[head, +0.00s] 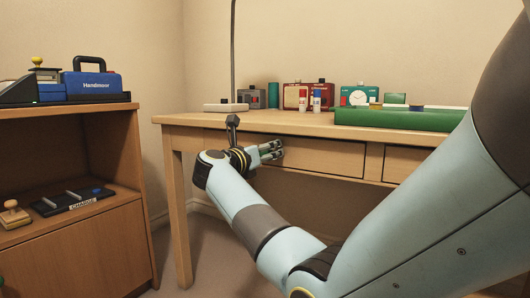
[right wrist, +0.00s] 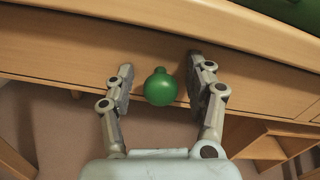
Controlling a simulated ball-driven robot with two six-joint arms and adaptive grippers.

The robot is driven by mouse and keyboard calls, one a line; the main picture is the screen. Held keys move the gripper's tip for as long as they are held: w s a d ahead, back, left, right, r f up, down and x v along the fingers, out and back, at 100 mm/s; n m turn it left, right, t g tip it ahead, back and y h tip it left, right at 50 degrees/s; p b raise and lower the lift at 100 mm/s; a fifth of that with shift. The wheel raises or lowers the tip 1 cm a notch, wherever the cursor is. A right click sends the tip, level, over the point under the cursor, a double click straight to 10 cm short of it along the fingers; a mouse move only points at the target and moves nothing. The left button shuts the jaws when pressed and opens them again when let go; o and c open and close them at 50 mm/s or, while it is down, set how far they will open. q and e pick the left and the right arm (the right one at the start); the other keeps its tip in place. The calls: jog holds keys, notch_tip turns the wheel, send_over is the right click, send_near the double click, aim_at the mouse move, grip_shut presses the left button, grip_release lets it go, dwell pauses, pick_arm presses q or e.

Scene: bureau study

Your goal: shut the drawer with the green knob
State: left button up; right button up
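The desk drawer (head: 325,158) has a plain wooden front below the desktop; its front (right wrist: 60,60) also fills the upper part of the right wrist view. Its round green knob (right wrist: 160,88) shows in the right wrist view, but in the head view my gripper hides it. My right gripper (head: 272,150) is at the left part of the drawer front. In the right wrist view its fingers (right wrist: 160,72) are apart, one on each side of the knob, with gaps visible. I cannot tell how far the drawer stands out, if at all. My left gripper is not in view.
The desk (head: 225,120) has a second drawer (head: 400,163) to the right. A green case (head: 400,119), a red radio (head: 303,92) and a clock (head: 358,97) stand on top. A wooden cabinet (head: 80,240) with a blue toolbox (head: 92,84) stands at left. Floor shows between them.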

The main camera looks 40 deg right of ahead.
jog(key=shift+s+a+f, duration=0.1)
jog(key=shift+s+a, duration=0.05)
jog(key=shift+a, duration=0.2)
jog(key=v, duration=1.1)
jog(key=shift+a, duration=0.15)
